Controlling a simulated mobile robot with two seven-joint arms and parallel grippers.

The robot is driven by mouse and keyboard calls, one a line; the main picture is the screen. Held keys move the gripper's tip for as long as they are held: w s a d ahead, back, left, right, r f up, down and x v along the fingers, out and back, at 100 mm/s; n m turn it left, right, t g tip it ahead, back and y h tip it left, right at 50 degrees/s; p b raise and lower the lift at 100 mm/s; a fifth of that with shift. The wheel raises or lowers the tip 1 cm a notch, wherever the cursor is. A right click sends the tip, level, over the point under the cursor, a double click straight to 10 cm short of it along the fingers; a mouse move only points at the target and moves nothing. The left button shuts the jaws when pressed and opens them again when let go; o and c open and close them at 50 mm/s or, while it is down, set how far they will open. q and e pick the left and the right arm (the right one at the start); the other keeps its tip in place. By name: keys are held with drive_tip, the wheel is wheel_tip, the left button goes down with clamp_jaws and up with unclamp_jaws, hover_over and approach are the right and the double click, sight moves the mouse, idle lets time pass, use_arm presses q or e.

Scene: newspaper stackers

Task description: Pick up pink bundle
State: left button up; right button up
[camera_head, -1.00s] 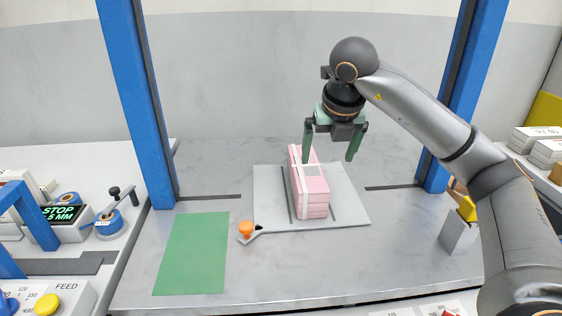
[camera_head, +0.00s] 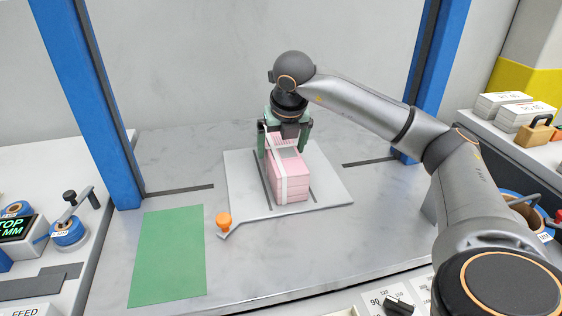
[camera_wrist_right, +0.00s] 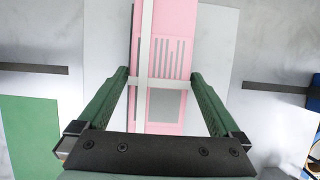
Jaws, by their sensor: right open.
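The pink bundle (camera_head: 283,176) is a stack tied with white bands, lying on a light grey plate (camera_head: 328,192) on the table. It also shows in the right wrist view (camera_wrist_right: 172,40), with a white band along it and one across it. My right gripper (camera_head: 283,150) is over the far end of the bundle, with one finger on each side. My left gripper is not in view.
A green mat (camera_head: 167,256) lies left of the plate. An orange knob (camera_head: 223,220) sits at the plate's front left corner. Blue posts (camera_head: 98,105) rise at both sides. White stacks (camera_head: 525,116) lie on a shelf at the right.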

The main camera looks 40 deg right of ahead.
drive_tip(key=x, duration=0.3)
drive_tip(key=shift+w+f, duration=0.1)
drive_tip(key=shift+f, duration=0.25)
clamp_jaws()
drive_tip(key=shift+r, duration=0.15)
idle(0.6)
